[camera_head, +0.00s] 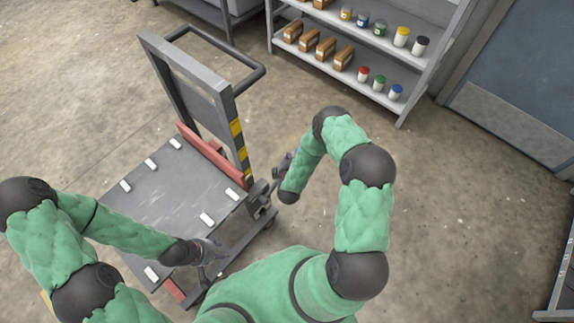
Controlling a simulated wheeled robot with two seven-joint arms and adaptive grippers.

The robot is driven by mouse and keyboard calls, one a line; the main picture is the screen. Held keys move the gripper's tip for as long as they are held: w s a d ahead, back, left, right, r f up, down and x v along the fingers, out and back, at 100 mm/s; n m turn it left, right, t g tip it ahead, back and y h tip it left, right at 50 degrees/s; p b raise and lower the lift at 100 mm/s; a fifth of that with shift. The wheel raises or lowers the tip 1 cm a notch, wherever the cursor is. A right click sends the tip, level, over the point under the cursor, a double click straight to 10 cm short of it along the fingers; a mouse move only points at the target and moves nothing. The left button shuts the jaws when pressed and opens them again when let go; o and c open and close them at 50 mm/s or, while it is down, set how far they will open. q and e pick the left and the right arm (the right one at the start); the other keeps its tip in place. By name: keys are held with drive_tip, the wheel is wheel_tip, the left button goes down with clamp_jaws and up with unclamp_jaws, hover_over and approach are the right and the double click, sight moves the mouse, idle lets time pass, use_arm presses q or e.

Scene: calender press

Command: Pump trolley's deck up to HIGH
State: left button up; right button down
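The trolley stands left of centre, with a dark grey deck (165,190) bearing several white pads. Its upright mast (212,95) rises at the back with a push handle (255,72) behind it. A yellow-and-black striped strip (239,140) runs down the mast's right post. My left gripper (212,252) is at the deck's front right corner; its fingers are too small to read. My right gripper (281,165) is right of the mast's foot, close to the trolley's side; my arm partly hides it. I cannot tell whether either gripper touches the trolley.
A grey shelf rack (405,95) with brown boxes and coloured jars stands at the back right. A blue-grey door (525,75) is at the far right. A grey bench (222,15) is at the back. Concrete floor is clear on the right and far left.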

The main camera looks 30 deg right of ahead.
use_arm(q)
drive_tip(key=shift+f+b, duration=0.35)
drive_tip(key=shift+f, duration=0.2)
use_arm(e)
drive_tip(key=shift+w+d+f, duration=0.1)
drive_tip(key=shift+d+f, duration=0.35)
drive_tip(key=shift+d, duration=0.2)
drive_tip(key=shift+d+f, duration=0.45)
drive_tip(key=shift+d, duration=0.15)
